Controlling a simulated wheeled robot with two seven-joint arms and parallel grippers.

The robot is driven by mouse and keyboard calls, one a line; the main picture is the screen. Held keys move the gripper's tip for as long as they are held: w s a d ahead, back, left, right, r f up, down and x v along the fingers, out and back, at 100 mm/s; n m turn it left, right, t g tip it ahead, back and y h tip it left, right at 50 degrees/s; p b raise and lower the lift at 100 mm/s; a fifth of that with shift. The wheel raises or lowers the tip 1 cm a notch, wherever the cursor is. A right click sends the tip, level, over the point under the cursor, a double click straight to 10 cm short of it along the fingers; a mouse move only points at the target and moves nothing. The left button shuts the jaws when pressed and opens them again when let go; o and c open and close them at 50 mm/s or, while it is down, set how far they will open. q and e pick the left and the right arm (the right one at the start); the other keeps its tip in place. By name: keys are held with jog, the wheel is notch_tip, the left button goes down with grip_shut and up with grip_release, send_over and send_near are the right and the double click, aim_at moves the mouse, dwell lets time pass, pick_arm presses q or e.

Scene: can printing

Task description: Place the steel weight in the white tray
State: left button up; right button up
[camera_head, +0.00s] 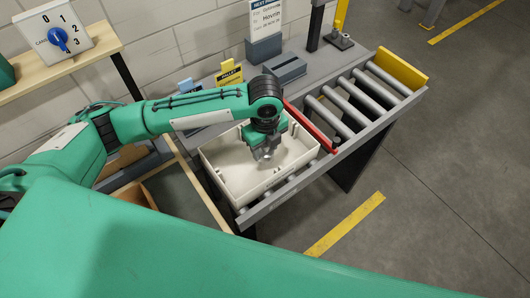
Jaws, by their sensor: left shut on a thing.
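My left gripper (266,152) hangs over the white tray (226,178), pointing down. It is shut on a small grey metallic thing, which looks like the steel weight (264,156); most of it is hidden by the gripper. I cannot tell whether the weight touches the tray's floor. The white tray sits at the near end of the roller conveyor, and what I see of its inside looks empty apart from the gripper and weight. My right gripper is not in view.
A red bar (310,128) lies across the rollers (345,105) just right of the tray. A yellow end stop (401,69) closes the conveyor's far end. A grey block (285,68) and a yellow card (230,78) stand behind the tray. A dial panel (55,38) is at upper left.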

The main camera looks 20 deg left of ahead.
aim_at(265, 156)
pick_arm(q)
jog(key=shift+f+p, duration=0.3)
jog(key=shift+f, duration=1.6)
jog(key=o, duration=1.4)
jog(key=shift+f, duration=0.15)
notch_tip(265, 156, up, 12)
jog(key=b, duration=0.2)
jog(key=shift+r+b, duration=0.2)
jog(key=shift+b, duration=0.1)
jog(key=shift+s+f, duration=0.1)
